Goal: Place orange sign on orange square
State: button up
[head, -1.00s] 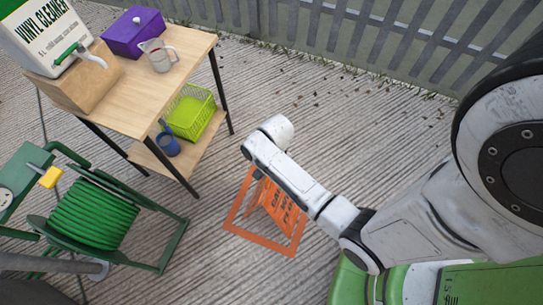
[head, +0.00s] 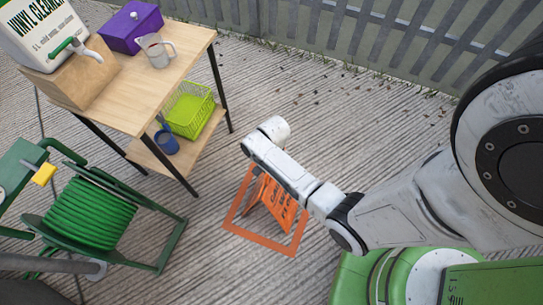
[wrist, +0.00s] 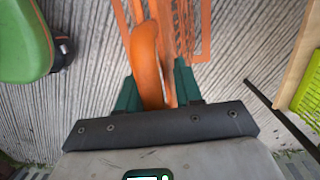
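The orange sign (head: 272,200), a folding board with dark lettering, is upright within the orange square (head: 290,247), an outline on the ground. From these frames I cannot tell whether its feet touch the ground. In the head view my forearm hides the sign's top and my gripper. In the wrist view my gripper's dark green fingers (wrist: 157,92) sit on both sides of the sign's rounded orange top (wrist: 148,65) and appear shut on it. Part of the square (wrist: 203,40) shows beside the sign there.
A wooden table (head: 135,95) with a vinyl cleaner container (head: 45,30), purple box (head: 130,27) and jug (head: 156,50) stands at left. A green hose reel (head: 90,215) is at lower left.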

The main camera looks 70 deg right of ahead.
jog(key=o, duration=0.3)
jog(key=r+p, duration=0.1)
jog(key=r, duration=0.3)
jog(key=d+r+p, duration=0.1)
jog(key=r, duration=0.6)
jog(key=shift+w+d+r+p, duration=0.1)
jog(key=shift+d+r+p, duration=0.05)
jog(key=shift+r+p, duration=0.25)
jog(key=s+a+r+n, duration=0.2)
jog(key=a+r+n, duration=0.1)
jog(key=n, duration=0.2)
jog(key=s+a+r+n+h, duration=0.1)
jog(key=s+a+r+n, duration=0.2)
jog(key=n, duration=0.3)
jog(key=s+a+r+n+t, duration=0.1)
jog(key=s+a+r+n, duration=0.1)
jog(key=a+r+n, duration=0.3)
jog(key=shift+s+r+n+h, duration=0.3)
jog(key=shift+s+n, duration=0.1)
jog(key=shift+n, duration=0.2)
jog(key=shift+r+p, duration=0.55)
jog(key=shift+p, duration=0.05)
